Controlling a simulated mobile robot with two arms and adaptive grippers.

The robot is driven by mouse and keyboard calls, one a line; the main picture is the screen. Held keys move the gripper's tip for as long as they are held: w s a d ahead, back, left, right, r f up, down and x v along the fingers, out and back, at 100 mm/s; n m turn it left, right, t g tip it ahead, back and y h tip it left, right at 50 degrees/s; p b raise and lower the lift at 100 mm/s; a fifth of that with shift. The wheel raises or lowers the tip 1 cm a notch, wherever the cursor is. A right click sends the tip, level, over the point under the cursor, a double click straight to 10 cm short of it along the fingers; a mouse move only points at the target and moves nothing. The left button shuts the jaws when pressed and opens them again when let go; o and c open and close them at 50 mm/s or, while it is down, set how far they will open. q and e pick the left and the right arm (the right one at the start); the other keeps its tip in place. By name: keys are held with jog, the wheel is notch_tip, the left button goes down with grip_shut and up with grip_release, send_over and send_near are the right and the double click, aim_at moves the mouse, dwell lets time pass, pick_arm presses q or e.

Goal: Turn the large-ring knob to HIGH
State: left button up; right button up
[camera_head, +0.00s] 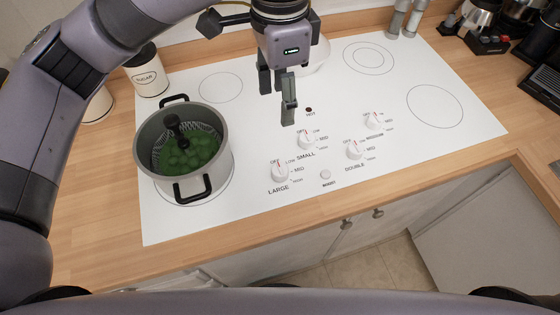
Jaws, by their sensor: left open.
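The large-ring knob (279,171) is a white dial at the front left of the knob group on the white cooktop (260,225). The word LARGE is printed below it, with OFF, LOW, MID and HIGH marks around it. Its red pointer line appears to point up near OFF. My left gripper (277,105) hangs above the cooktop, behind the knobs, pointing down. Its fingers are apart with nothing between them, and it does not touch the large-ring knob. My right gripper is not in view.
A grey pot (211,176) with green contents stands on the left front ring, close to the large-ring knob. Other knobs marked SMALL (307,139), DOUBLE (355,150) and MEDIUM (375,121) sit nearby. A sugar canister (149,77) stands at the back left. A white bowl is partly hidden behind my gripper.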

pick_arm(q)
jog(key=b, duration=0.4)
send_over(280, 168)
notch_tip(280, 168, down, 5)
notch_tip(280, 168, down, 17)
jog(key=shift+p, duration=0.6)
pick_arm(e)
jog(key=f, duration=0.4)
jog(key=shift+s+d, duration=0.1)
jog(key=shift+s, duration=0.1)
pick_arm(q)
jog(key=shift+c, duration=0.3)
jog(key=c, duration=1.1)
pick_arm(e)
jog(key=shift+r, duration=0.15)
